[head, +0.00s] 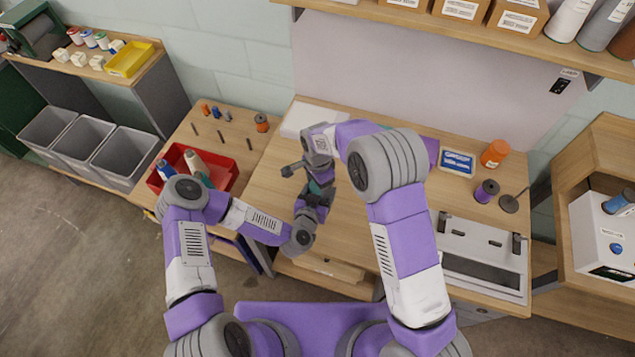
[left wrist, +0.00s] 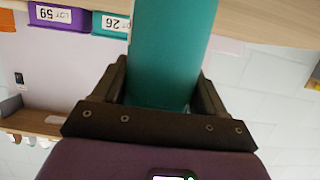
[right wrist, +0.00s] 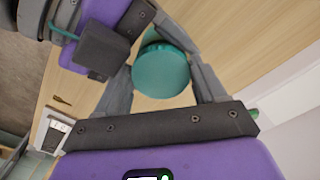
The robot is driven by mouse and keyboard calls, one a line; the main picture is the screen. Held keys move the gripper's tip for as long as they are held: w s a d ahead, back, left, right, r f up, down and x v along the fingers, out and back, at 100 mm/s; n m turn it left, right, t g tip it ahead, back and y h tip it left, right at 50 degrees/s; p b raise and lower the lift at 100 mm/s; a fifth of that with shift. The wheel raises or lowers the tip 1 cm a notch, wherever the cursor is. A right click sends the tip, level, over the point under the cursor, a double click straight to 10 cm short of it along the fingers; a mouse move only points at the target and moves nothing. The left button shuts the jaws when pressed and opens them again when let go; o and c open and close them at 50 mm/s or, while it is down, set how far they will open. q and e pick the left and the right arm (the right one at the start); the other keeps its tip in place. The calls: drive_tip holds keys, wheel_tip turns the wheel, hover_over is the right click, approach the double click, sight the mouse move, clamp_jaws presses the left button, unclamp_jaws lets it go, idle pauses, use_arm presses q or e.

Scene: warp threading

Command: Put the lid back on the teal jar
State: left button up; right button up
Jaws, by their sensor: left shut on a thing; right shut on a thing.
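The teal jar (left wrist: 168,60) stands large between the fingers of my left gripper (left wrist: 165,85), which is shut on it. In the right wrist view a round teal lid (right wrist: 162,72) sits between the fingers of my right gripper (right wrist: 162,85), which is shut on it. Part of the jar (right wrist: 153,38) shows just behind the lid. I cannot tell whether they touch. In the head view my right gripper (head: 318,172) is above my left gripper (head: 314,200), close together over the table, with only a little teal visible between them. My arms hide most of both.
A blue-and-white box (head: 457,162), an orange jar (head: 495,153) and a purple spool (head: 486,190) stand right on the workbench. A grey tray (head: 482,262) lies at its front right. A red bin (head: 222,172) with spools is at left. The bench's middle (head: 265,190) has bare room.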

use_arm(q)
drive_tip(key=shift+w+a, duration=0.1)
use_arm(e)
drive_tip(key=shift+w+a+r, duration=0.1)
drive_tip(key=shift+a+r, duration=0.05)
drive_tip(key=shift+r, duration=0.25)
idle(0.7)
drive_tip(key=shift+f, duration=0.5)
